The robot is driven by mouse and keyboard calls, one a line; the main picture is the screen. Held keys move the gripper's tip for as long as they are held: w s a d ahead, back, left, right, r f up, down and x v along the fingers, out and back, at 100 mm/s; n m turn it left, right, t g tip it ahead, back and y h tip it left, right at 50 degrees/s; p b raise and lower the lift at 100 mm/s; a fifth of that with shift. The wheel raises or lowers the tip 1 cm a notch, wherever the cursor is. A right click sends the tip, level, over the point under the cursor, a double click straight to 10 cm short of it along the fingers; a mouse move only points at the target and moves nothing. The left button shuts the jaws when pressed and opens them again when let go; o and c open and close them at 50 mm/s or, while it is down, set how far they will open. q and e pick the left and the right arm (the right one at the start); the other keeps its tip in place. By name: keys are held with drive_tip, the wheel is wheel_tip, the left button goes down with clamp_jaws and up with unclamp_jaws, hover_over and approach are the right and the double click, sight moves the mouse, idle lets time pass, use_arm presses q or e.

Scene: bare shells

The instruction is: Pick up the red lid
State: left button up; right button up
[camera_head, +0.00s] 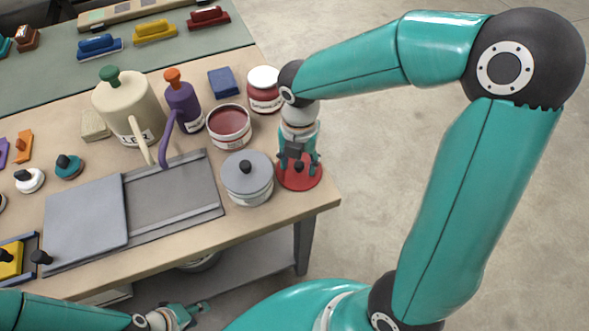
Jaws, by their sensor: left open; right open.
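The red lid (301,181) lies flat near the right front corner of the wooden table, with a dark knob on top. My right gripper (298,166) points down over it, its fingers open around the dark knob. Whether the fingers touch the knob or the lid I cannot tell. The gripper hides the back part of the lid. My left gripper (190,313) is low at the bottom of the picture, in front of and below the table edge, open and away from the lid.
A grey-lidded pot (247,183) stands close to the left of the lid. An open pot with red contents (229,127) and a white-lidded red jar (264,93) stand behind. A grey sliding tray (174,194) lies further left. Bare floor (360,180) is to the right.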

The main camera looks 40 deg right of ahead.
clamp_jaws()
